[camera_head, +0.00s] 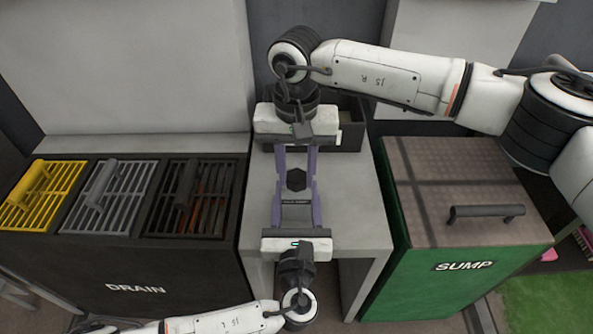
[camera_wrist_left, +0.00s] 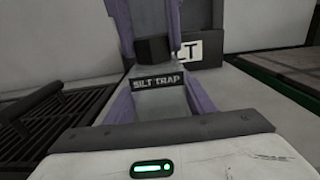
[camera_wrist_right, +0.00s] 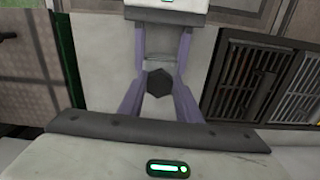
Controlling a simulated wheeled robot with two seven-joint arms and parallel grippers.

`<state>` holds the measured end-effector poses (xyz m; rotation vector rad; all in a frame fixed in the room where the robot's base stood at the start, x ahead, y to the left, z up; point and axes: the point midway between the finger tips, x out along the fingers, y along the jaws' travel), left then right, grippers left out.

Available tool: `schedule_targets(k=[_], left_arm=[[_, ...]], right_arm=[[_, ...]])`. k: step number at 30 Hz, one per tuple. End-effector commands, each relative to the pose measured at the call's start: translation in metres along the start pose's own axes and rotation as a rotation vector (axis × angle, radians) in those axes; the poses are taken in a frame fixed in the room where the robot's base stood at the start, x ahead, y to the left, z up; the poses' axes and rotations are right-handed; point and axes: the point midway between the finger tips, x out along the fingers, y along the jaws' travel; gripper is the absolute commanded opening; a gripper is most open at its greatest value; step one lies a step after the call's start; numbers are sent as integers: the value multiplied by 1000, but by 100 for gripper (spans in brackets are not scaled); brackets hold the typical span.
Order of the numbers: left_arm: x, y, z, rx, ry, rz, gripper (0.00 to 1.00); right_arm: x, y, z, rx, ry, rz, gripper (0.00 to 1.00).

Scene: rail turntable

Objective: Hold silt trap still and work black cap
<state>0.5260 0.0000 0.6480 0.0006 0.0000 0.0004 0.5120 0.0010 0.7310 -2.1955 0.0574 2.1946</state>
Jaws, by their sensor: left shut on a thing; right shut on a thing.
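The silt trap (camera_head: 297,212) is a grey body with a dark name plate, on the pale central stand. The black cap (camera_head: 296,180) is a dark hexagonal piece at its far end; it also shows in the left wrist view (camera_wrist_left: 152,50) and the right wrist view (camera_wrist_right: 160,82). My left gripper (camera_head: 297,204) reaches in from the near side, its purple fingers shut on the silt trap's sides. My right gripper (camera_head: 296,174) reaches in from the far side, its purple fingers on either side of the cap and shut on it. The fingers partly hide the contact faces.
A black drain unit (camera_head: 135,290) with yellow, grey and dark grates stands at left. A green sump box (camera_head: 415,285) with a handled lid stands at right. A dark bin (camera_head: 352,133) sits behind my right gripper. Bare stand top shows beside the silt trap.

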Motion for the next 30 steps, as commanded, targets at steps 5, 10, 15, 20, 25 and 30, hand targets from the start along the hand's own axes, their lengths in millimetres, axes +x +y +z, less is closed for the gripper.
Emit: schedule_targets(k=[5,10,15,20,25,30], left_arm=[[0,0,0,0,1,-1,10],[0,0,0,0,1,-1,10],[0,0,0,0,1,-1,10],[0,0,0,0,1,-1,10],[0,0,0,0,1,-1,10],[0,0,0,0,1,-1,10]], right_arm=[[0,-3,0,257,1,-1,4],[0,-4,-1,441,0,-1,4],[0,-4,-1,476,1,-1,4],[0,-4,-1,475,1,-1,4],[0,-5,-2,614,1,-1,4],[-1,-6,-3,867,1,-1,4]])
